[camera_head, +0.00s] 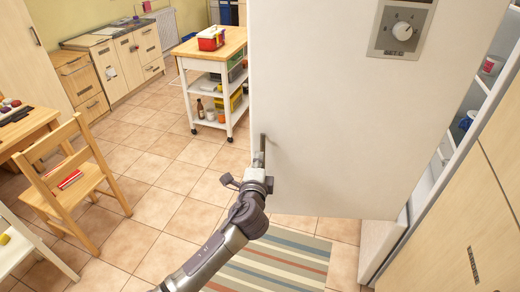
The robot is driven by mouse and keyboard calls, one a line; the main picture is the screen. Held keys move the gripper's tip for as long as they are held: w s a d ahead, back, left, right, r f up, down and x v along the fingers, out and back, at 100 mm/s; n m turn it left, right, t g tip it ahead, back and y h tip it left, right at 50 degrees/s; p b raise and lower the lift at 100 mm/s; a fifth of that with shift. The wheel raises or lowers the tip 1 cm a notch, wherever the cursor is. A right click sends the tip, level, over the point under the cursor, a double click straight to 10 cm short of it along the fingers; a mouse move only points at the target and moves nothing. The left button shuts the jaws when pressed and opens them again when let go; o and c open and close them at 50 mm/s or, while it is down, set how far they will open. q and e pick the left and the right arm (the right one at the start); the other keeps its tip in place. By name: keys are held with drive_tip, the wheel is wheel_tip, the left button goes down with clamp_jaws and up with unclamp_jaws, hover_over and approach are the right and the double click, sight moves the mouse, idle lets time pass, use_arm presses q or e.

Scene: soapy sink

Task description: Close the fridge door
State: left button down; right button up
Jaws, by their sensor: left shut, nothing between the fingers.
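The fridge door (340,120) is a large pale panel standing wide open across the middle of the camera_head view. The open fridge (440,160) shows behind the door at the right, with shelves and a few items. A dark vertical handle (262,143) is at the door's lower left edge. My left gripper (257,160) is shut and empty at that edge, just below the handle. I cannot tell whether it touches the door. My right gripper is not in view.
A white trolley (213,80) with a wooden top stands behind, left of the door. A wooden chair (75,185) and table (30,130) are at the left. A striped rug (290,258) lies below the door. Tiled floor is clear between chair and door.

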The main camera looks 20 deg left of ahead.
sight(261, 148)
use_arm(q)
drive_tip(key=shift+x, duration=1.7)
